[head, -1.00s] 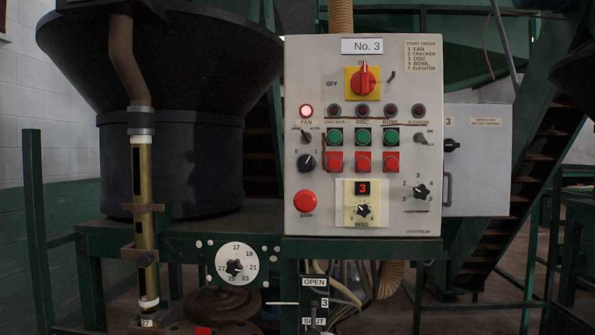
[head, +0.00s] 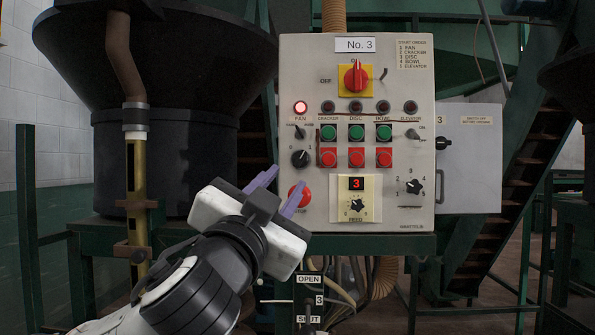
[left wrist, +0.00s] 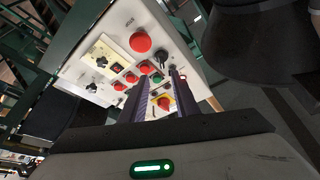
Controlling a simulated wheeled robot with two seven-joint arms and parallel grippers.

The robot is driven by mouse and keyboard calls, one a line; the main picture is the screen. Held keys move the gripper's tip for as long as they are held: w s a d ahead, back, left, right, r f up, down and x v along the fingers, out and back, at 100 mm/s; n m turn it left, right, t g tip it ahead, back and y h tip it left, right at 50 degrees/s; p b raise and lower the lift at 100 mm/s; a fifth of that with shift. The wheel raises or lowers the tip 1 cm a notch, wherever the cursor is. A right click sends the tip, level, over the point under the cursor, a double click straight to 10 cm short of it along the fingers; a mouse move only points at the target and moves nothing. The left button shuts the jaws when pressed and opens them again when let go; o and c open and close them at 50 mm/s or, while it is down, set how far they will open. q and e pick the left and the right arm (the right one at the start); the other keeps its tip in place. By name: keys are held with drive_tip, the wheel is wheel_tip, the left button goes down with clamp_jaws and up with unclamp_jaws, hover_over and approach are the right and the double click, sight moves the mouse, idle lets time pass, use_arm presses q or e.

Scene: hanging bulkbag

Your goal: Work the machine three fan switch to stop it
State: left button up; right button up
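The grey No. 3 control panel (head: 385,90) stands upright in the head view. Its fan column on the left has a lit red lamp (head: 300,107), a small upper fan switch (head: 299,132) and a black 0–1 fan knob (head: 299,158), whose pointer leans toward the 1 side. My left gripper (head: 277,190) is open and empty, below the knob and in front of the red stop button (head: 299,194), which it partly covers. In the left wrist view the open fingers (left wrist: 160,95) point at the panel, and the black knob (left wrist: 162,61) shows beyond them. My right gripper is not in view.
A red main switch on a yellow plate (head: 356,78) sits at the panel's top. Green and red buttons (head: 356,145) fill its middle, with the feed dial (head: 357,204) below. A dark hopper (head: 155,90) and a brass-coloured pipe (head: 137,185) stand at the left.

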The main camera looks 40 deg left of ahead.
sight(300, 158)
use_arm(q)
drive_tip(key=p+x, duration=0.1)
drive_tip(key=x, duration=0.4)
drive_tip(key=p+x, duration=0.1)
drive_tip(key=x, duration=0.4)
drive_tip(key=shift+a+r, duration=0.1)
drive_tip(key=shift+r, duration=0.15)
clamp_jaws()
